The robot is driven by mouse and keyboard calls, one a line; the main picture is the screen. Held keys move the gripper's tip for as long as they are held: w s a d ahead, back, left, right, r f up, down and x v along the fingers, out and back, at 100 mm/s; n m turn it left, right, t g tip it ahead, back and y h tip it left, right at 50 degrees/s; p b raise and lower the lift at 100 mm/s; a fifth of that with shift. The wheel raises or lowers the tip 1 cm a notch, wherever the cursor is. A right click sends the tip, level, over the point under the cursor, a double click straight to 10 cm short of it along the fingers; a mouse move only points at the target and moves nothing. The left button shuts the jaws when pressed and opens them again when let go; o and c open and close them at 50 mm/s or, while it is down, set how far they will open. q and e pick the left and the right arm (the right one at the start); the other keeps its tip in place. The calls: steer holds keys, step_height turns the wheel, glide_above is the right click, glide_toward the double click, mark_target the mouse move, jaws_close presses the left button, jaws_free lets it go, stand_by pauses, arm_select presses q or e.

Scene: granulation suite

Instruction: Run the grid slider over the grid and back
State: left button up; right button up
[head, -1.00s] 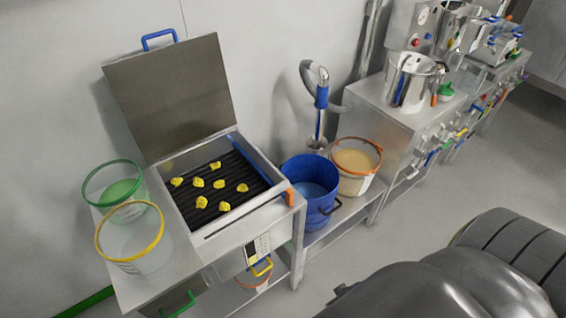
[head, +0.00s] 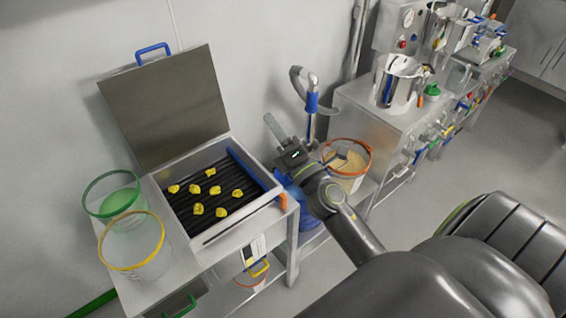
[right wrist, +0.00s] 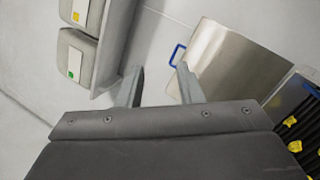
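The grid (head: 190,192) is a black ribbed bed inside an open steel box, with several yellow lumps scattered on it. The grid slider looks to be the blue bar (head: 248,170) along the grid's right side, with an orange end (head: 283,201) at the box's front right corner. My right gripper (head: 284,135) is in the air to the right of the box, apart from the slider. In the right wrist view its two fingers (right wrist: 160,84) stand apart with nothing between them. The grid's edge with yellow lumps (right wrist: 291,121) shows at that view's right. My left gripper is not in view.
The raised steel lid (head: 165,105) stands behind the grid. A green-rimmed tub (head: 112,212) and a yellow-rimmed tub (head: 132,262) stand at its left. A blue bucket (head: 308,218), partly hidden by my arm, and an orange-rimmed bucket (head: 347,180) stand at its right.

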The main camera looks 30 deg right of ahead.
steer(key=w+a+n+g+y, duration=0.35)
steer(key=a+n+y, duration=0.6)
steer(key=n, duration=0.55)
steer(key=n+g+h, duration=1)
steer(key=n+g, duration=0.6)
steer(key=g, duration=0.3)
glide_above(283, 196)
step_height(283, 196, down, 17)
steer(key=shift+t, duration=0.25)
step_height(283, 196, down, 14)
steer(key=b, duration=1.4)
steer(key=shift+w+f+b, duration=0.1)
steer(key=shift+f+b, duration=0.15)
steer(key=shift+b, duration=0.1)
steer(key=shift+f+p, duration=0.25)
steer(key=shift+p, duration=0.05)
steer(key=shift+f, duration=1)
